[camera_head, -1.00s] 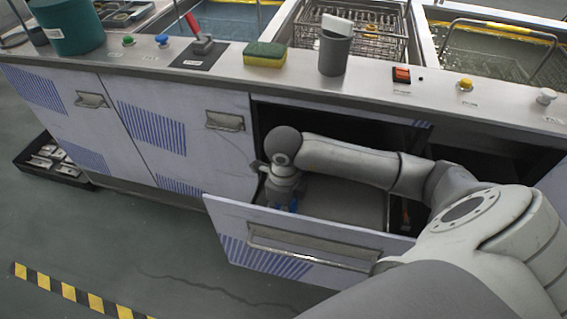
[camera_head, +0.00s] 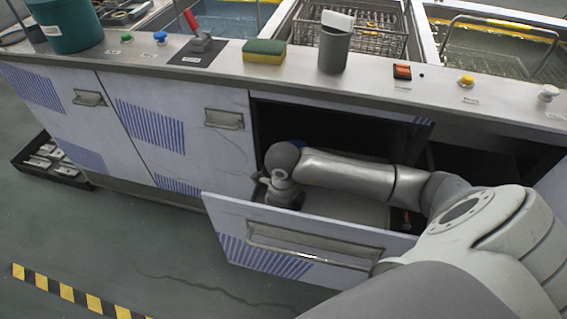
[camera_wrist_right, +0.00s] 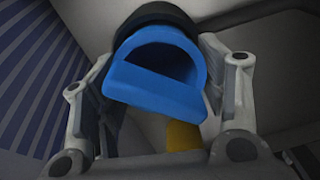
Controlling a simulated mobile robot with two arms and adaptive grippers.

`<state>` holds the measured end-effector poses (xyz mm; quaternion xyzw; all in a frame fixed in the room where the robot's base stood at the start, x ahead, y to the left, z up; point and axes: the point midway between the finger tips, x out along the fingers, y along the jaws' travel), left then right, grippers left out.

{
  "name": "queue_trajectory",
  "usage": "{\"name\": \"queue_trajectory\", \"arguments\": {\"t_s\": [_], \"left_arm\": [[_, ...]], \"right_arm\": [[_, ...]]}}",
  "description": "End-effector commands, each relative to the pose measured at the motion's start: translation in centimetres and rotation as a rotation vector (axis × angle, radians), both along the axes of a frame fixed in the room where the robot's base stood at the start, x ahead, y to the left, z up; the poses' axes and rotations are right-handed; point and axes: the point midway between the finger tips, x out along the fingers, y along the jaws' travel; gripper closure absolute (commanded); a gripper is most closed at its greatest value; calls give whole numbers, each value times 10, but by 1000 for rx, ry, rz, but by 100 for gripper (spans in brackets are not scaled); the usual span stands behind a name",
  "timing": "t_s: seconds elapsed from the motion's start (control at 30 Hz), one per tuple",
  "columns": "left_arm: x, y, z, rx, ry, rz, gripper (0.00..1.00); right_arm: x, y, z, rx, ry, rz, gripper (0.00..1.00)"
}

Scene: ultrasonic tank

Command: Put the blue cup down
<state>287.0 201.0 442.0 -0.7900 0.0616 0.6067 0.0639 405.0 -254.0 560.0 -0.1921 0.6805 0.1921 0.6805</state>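My right gripper (camera_head: 282,192) is low inside the open drawer (camera_head: 318,236), behind its front panel, with its fingertips hidden in the head view. In the right wrist view, the gripper's two fingers (camera_wrist_right: 163,85) stand on either side of the blue cup (camera_wrist_right: 160,100) and appear to press on it. The cup's blue handle faces the camera, and a dark part shows at its top. The drawer floor hides partly behind my arm, so I cannot tell whether the cup touches it. My left gripper is not in view.
The counter above holds a grey cup (camera_head: 333,50), a green-yellow sponge (camera_head: 264,51) and a teal container (camera_head: 66,26). A yellow thing (camera_wrist_right: 184,136) shows below the cup in the wrist view. The drawer front and the counter edge bound the space around my arm.

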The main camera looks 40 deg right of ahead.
Motion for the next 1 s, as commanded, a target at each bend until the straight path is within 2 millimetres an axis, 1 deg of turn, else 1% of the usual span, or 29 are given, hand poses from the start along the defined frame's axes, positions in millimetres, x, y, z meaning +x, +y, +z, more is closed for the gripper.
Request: {"name": "queue_trajectory", "arguments": {"t_s": [0.03, 0.1, 0.53, 0.57, 0.6, 0.67, 0.8, 1.0], "left_arm": [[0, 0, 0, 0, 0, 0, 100], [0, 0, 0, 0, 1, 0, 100], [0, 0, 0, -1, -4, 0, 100], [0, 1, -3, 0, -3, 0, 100], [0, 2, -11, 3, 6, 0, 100], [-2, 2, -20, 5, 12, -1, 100], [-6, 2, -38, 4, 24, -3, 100], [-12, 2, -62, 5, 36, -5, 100]], "right_arm": [[0, 0, 0, 0, 0, 0, 24], [0, 0, 0, 0, 0, 0, 17], [0, 0, 3, 0, 0, 0, 17], [0, 0, 4, 0, 0, 0, 17], [1, 0, 10, -1, -3, 0, 17], [1, -1, 23, -2, -5, 1, 17], [1, -1, 55, -1, -6, 1, 17], [1, 0, 96, -1, -4, 1, 17]]}}
